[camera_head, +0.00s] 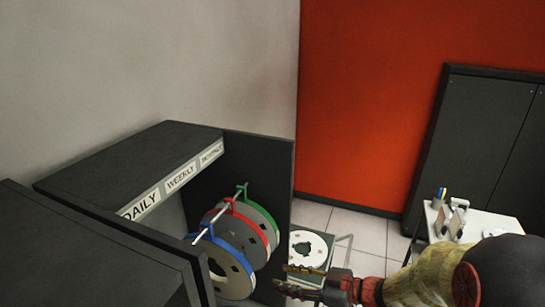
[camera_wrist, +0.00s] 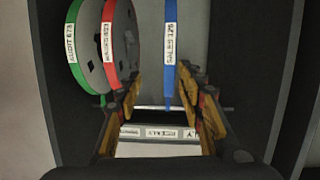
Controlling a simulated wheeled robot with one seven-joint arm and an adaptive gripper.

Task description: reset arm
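My gripper (camera_head: 288,278) is at the lower middle of the head view, to the right of the open rack. In the wrist view my gripper (camera_wrist: 162,88) has its two fingers spread apart, with nothing held between them. A blue-rimmed reel (camera_wrist: 170,45) shows edge-on beyond the gap between the fingers and looks clear of both. It hangs in the rack in the head view (camera_head: 230,262), nearest the front. A red-rimmed reel (camera_head: 246,232) and a green-rimmed reel (camera_head: 268,217) hang behind it.
The dark rack (camera_head: 130,165) carries DAILY, WEEKLY and a third label. Its side panel (camera_head: 262,165) stands close to my gripper. A white disc (camera_head: 308,247) lies on a low stand beyond. A white desk (camera_head: 492,226) with pens is at right, before a dark cabinet (camera_head: 480,130).

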